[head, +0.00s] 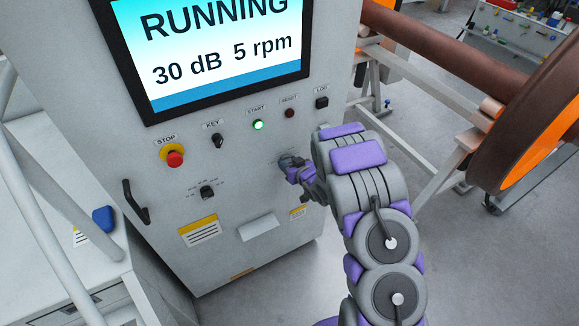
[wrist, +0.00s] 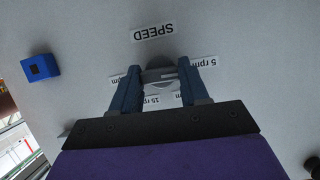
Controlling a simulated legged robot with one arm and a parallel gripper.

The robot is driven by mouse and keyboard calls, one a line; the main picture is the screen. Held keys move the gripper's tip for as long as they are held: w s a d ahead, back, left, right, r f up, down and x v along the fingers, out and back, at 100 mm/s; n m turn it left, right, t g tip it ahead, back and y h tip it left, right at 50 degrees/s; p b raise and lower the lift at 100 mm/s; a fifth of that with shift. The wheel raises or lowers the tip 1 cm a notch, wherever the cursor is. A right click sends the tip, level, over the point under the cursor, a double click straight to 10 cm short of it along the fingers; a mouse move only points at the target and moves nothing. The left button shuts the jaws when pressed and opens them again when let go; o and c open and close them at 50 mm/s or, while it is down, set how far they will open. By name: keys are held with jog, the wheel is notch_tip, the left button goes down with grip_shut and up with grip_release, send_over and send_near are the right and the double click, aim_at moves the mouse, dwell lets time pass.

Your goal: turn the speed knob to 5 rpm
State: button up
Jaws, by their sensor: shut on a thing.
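The speed knob (wrist: 160,70) is on the grey panel between my gripper's fingers in the wrist view, mostly hidden by them. My gripper (wrist: 165,86) is shut on the knob; in the head view the gripper (head: 291,165) is against the panel's right side. The wrist view is upside down and shows the SPEED label (wrist: 153,32), the 5 rpm label (wrist: 203,62) at right and a partly hidden 15 rpm label (wrist: 158,99) below. The knob's pointer cannot be made out. The screen (head: 215,50) reads RUNNING, 30 dB, 5 rpm.
The panel also carries a red STOP button (head: 174,156), a KEY switch (head: 217,141), a lit green START button (head: 258,125), a second selector (head: 208,192) and a black handle (head: 136,202). A wheelset (head: 520,110) on a stand is at right. Floor at lower right is clear.

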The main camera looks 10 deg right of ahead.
jog(key=shift+f+n, duration=0.1)
jog(key=shift+n, duration=0.2)
dwell(0.4)
jog(key=o, duration=1.1)
jog(key=shift+c, duration=0.2)
jog(key=p+v, duration=0.8)
jog(key=v, duration=0.9)
jog(key=shift+s, duration=0.2)
jog(key=shift+a, duration=0.1)
